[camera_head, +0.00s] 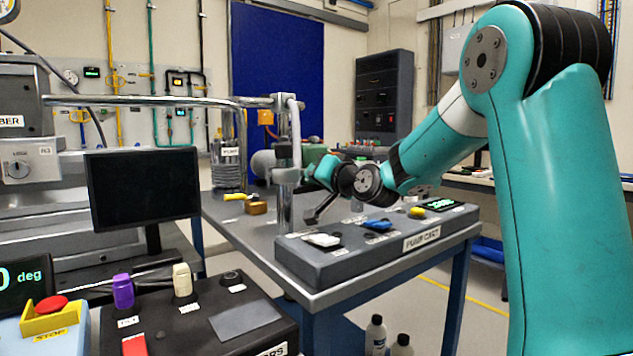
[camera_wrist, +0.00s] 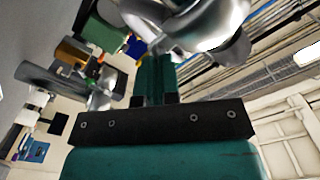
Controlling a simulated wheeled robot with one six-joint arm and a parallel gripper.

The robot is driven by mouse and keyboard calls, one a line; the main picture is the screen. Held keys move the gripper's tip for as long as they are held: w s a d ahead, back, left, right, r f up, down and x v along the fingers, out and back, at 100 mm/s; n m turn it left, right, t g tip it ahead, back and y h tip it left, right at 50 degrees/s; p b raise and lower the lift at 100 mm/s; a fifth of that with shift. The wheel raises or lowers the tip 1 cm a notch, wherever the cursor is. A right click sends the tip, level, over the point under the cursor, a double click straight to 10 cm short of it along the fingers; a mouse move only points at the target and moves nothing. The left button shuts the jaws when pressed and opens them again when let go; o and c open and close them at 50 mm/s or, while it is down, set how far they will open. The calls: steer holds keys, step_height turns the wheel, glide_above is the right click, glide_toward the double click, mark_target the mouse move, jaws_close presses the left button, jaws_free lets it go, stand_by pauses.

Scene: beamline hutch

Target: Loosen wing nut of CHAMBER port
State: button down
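The chamber (camera_head: 28,95) is cut off at the left edge of the head view; only "BER" of its label shows. A grey metal pipe (camera_head: 160,101) runs from it to an upright post (camera_head: 284,215) with a metal fitting. My gripper (camera_head: 306,186) is beside this post, at mid-height above the cart. In the wrist view, a shiny metal fitting (camera_wrist: 195,25) fills the top, just beyond my gripper (camera_wrist: 155,99). The fingers show only as short dark stubs, and I cannot tell whether they touch anything. I cannot make out the wing nut.
The pump cart table (camera_head: 262,262) carries a grey control box (camera_head: 300,262) below my arm. A black monitor (camera_head: 142,187) stands at the left. A black panel (camera_head: 190,325) with coloured knobs and a red stop button (camera_head: 51,305) are in front. Bottles (camera_head: 376,335) stand on the floor.

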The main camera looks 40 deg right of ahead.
stand_by(0.4)
steer(key=c, duration=1.3)
jaws_free()
steer(key=shift+r, duration=0.1)
